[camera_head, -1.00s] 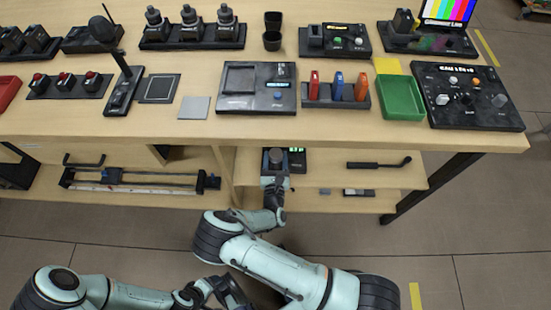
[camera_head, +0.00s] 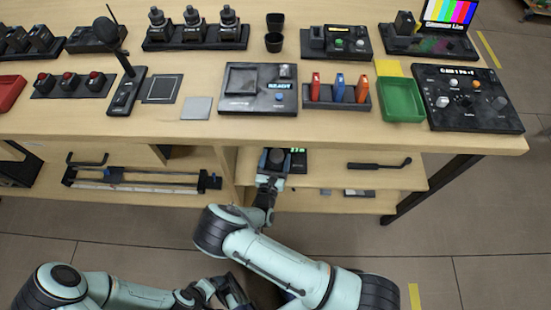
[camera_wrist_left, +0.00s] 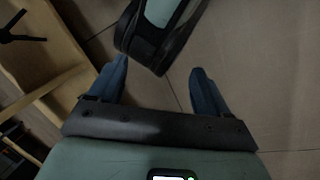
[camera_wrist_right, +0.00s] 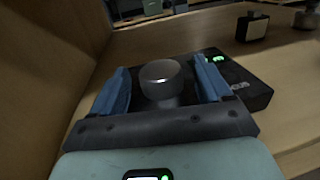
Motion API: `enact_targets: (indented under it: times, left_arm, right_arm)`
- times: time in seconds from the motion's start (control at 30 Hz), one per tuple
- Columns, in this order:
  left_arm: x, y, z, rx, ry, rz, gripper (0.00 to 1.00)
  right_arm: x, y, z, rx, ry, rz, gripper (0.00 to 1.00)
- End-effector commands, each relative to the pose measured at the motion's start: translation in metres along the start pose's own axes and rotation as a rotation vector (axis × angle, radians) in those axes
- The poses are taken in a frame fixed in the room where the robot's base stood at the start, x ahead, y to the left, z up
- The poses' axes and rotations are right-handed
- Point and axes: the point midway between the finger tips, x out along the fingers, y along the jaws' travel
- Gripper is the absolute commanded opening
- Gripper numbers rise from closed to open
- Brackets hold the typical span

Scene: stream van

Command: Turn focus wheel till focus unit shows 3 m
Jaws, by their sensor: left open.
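The focus unit (camera_wrist_right: 240,85) is a flat black box on the shelf under the tabletop, with a small lit green readout whose digits I cannot read. In the head view part of the focus unit (camera_head: 299,160) shows beside my right wrist. Its focus wheel (camera_wrist_right: 161,84) is an upright grey cylinder. My right gripper (camera_wrist_right: 162,66) is open, one blue finger on each side of the wheel, with a visible gap on both sides. It also shows in the head view (camera_head: 273,160). My left gripper (camera_wrist_left: 156,66) is open and empty above the floor, near my other arm.
The tabletop (camera_head: 330,130) overhangs the shelf (camera_head: 330,178). A crank-like black handle (camera_head: 378,164) and small flat pieces lie right of the unit. A rail slider (camera_head: 140,180) lies to the left. A wooden panel (camera_wrist_right: 45,70) stands close left of my right gripper.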

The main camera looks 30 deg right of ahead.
Motion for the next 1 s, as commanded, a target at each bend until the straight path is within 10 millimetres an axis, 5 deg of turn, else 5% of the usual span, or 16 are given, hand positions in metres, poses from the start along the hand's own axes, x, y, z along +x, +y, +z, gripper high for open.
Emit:
enact_targets:
  times: [0.37, 0.8, 1.0]
  left_arm:
    - [-0.003, 0.001, 0.003, 0.001, -0.007, 0.001, 0.78]
    - [-0.017, 0.006, 0.023, 0.006, -0.066, 0.003, 0.78]
    - [-0.019, 0.006, 0.027, 0.006, -0.078, 0.003, 0.78]
  right_arm:
    - [-0.011, 0.001, 0.001, 0.001, -0.001, 0.003, 0.77]
    - [-0.103, 0.001, 0.001, -0.001, 0.000, 0.004, 0.77]
    - [-0.128, 0.001, 0.001, 0.000, -0.001, 0.002, 0.77]
